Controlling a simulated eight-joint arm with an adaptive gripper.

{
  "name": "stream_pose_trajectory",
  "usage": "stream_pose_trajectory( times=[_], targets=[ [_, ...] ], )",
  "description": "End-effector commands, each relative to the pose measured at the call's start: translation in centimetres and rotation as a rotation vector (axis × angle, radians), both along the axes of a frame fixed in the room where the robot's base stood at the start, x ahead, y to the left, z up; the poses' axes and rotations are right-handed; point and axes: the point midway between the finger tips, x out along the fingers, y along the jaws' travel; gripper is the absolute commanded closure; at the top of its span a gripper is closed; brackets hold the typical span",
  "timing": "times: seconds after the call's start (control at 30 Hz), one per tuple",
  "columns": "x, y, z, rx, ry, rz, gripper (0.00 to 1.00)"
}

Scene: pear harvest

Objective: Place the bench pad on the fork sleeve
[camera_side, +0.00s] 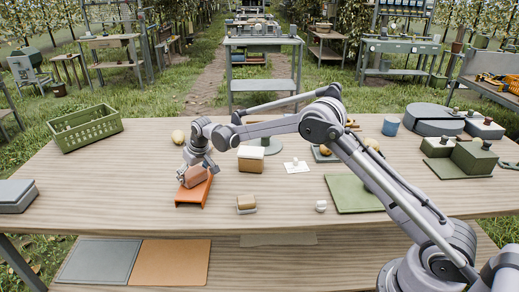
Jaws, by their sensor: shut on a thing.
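My gripper (196,168) points down on the left-middle part of the table. It is shut on a reddish-brown block (191,176), which I take to be the bench pad. The block looks slightly tilted and the fingers partly hide it. Directly under it is an orange piece with a flat top and short bent sides (194,194), which I take to be the fork sleeve. The block overlaps the orange piece's far part in the picture. I cannot tell whether they touch.
A green crate (86,131) stands at the far left, a grey box (15,196) at the left edge. A tan block (251,160), a smaller block (246,204), a white card (296,167) and a green mat (353,193) lie to the right. The front left tabletop is clear.

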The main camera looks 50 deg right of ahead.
Motion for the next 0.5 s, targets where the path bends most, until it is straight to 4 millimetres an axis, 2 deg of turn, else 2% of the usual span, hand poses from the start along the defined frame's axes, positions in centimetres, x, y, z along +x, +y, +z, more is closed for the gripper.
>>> stream_pose_trajectory(
  times=[0.27,0.3,0.33,0.5],
  targets=[
    [0.01,-0.01,-0.31,0.0,0.0,0.0,0.38],
    [0.01,-0.02,-0.25,0.0,0.0,0.0,0.05],
    [0.01,-0.02,-0.25,0.0,0.0,0.0,0.0],
    [0.0,-0.02,-0.24,0.0,0.0,0.0,0.0]
  ],
)
